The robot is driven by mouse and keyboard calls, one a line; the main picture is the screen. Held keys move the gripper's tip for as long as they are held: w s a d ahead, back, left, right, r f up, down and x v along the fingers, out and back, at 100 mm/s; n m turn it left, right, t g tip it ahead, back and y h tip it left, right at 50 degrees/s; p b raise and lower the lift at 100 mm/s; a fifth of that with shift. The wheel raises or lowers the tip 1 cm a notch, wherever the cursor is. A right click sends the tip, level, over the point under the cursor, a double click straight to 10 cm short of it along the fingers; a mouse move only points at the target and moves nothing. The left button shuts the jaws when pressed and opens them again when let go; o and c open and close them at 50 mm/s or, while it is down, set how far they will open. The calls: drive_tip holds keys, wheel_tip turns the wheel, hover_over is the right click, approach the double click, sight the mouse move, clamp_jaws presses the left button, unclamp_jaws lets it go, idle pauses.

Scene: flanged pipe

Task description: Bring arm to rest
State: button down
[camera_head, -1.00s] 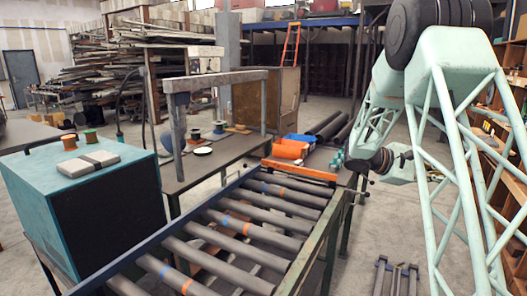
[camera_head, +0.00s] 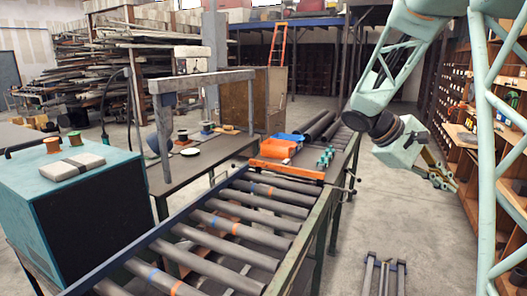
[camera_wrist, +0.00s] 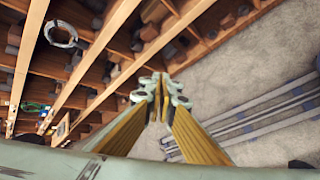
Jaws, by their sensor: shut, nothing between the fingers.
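My arm reaches in from the upper right of the head view, its pale green lattice links in front of the shelving. My gripper (camera_head: 449,184) hangs over open floor to the right of the roller conveyor (camera_head: 250,206) and points down to the right, touching nothing. In the wrist view my gripper (camera_wrist: 162,88) shows its yellow fingers closed together at the tips, with nothing between them.
Wooden shelving (camera_head: 470,135) stands close on the right and fills the left of the wrist view. A low metal stand (camera_head: 384,275) is on the floor at the lower right. A teal cabinet (camera_head: 105,222) and a workbench (camera_head: 200,158) are at the left.

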drive_tip(key=s+a+m+t+y+b, duration=0.25)
drive_tip(key=s+a+t+y, duration=0.55)
drive_tip(key=s+a, duration=2.65)
wheel_tip(320, 180, up, 15)
drive_tip(key=w+a+g+y+p, duration=0.1)
drive_tip(key=g+y+p, duration=0.1)
drive_tip(key=p, duration=1.3)
drive_tip(key=shift+w+a+f+m, duration=0.15)
drive_tip(key=shift+a+f+m, duration=0.05)
drive_tip(key=shift+m, duration=0.25)
drive_tip(key=shift+f, duration=0.1)
wheel_tip(320, 180, down, 5)
drive_tip(key=b, duration=0.4)
drive_tip(key=shift+b, duration=0.3)
drive_tip(key=shift+a, duration=0.25)
